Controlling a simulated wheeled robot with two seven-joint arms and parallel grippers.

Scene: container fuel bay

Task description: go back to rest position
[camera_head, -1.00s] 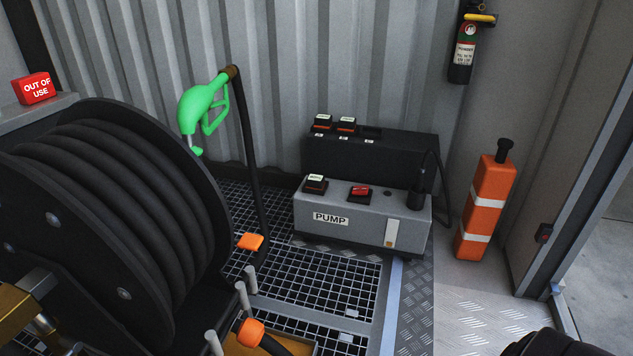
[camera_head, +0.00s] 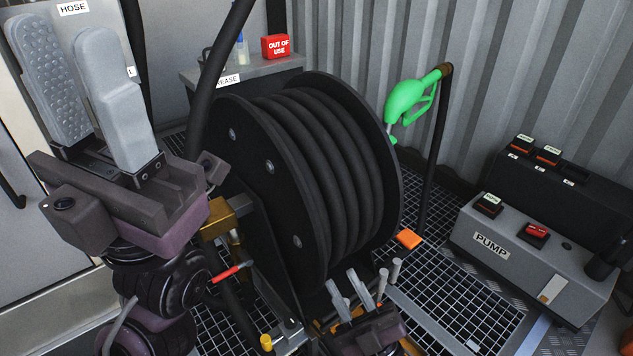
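My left gripper (camera_head: 68,45) is large and near at the left. Its two grey fingers point up and stand apart, with nothing between them. My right gripper (camera_head: 342,277) is low in the middle, in front of the hose reel (camera_head: 318,150). Its two fingers point up, apart and empty. The rest of my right arm is mostly below the picture edge.
A green nozzle (camera_head: 408,98) hangs on a dark post right of the reel. The grey pump box (camera_head: 530,252) stands at the right. A red out-of-use sign (camera_head: 276,46) sits on a shelf behind. Grating floor (camera_head: 450,300) lies between reel and pump.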

